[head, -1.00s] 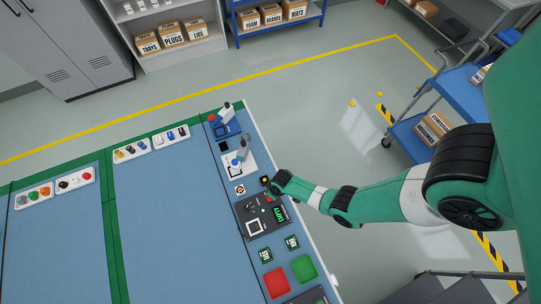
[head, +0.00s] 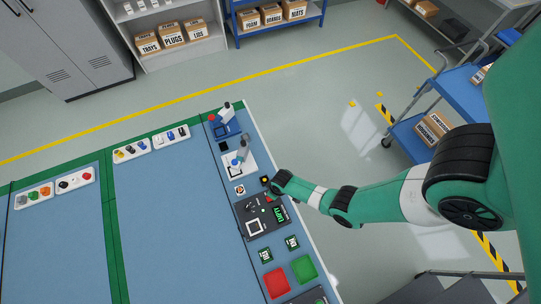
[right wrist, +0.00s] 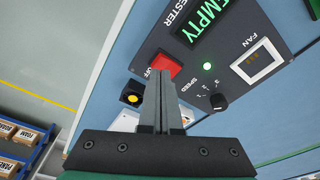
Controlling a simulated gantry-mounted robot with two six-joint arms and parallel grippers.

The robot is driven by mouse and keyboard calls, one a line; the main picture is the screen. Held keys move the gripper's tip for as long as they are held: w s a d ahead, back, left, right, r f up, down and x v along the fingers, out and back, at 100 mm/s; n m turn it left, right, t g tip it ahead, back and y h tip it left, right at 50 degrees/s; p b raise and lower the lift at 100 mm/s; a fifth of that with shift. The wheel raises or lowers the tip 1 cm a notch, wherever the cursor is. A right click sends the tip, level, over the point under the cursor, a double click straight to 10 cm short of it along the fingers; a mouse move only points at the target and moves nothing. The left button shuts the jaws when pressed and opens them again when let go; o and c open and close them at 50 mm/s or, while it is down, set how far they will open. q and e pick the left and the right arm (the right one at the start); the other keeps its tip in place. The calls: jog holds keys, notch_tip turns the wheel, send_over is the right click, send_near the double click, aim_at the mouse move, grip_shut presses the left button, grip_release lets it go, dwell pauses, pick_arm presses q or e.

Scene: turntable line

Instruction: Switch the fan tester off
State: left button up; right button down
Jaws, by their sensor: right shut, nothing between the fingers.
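The fan tester (head: 247,211) is a dark panel on the right part of the bench. In the right wrist view its red OFF button (right wrist: 160,67) is just beyond my fingertips; I cannot tell whether they touch it. A green light (right wrist: 207,66) is lit beside it. The display (right wrist: 212,24) reads EMPTY in green. The speed knob (right wrist: 218,101) and the white-framed fan socket (right wrist: 258,62) are on the panel. My right gripper (right wrist: 160,82) is shut and empty; in the head view my arm mostly hides it. My left gripper is in neither view.
A black box with a yellow button (right wrist: 132,96) stands beside the tester. The left bench surface (head: 160,220) is mostly clear.

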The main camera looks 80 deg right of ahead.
jog(key=shift+f+b, duration=0.9)
jog(key=shift+f, duration=0.05)
dwell(0.9)
notch_tip(320, 180, up, 7)
jog(key=p, duration=0.7)
jog(key=shift+r, duration=0.1)
dwell(0.4)
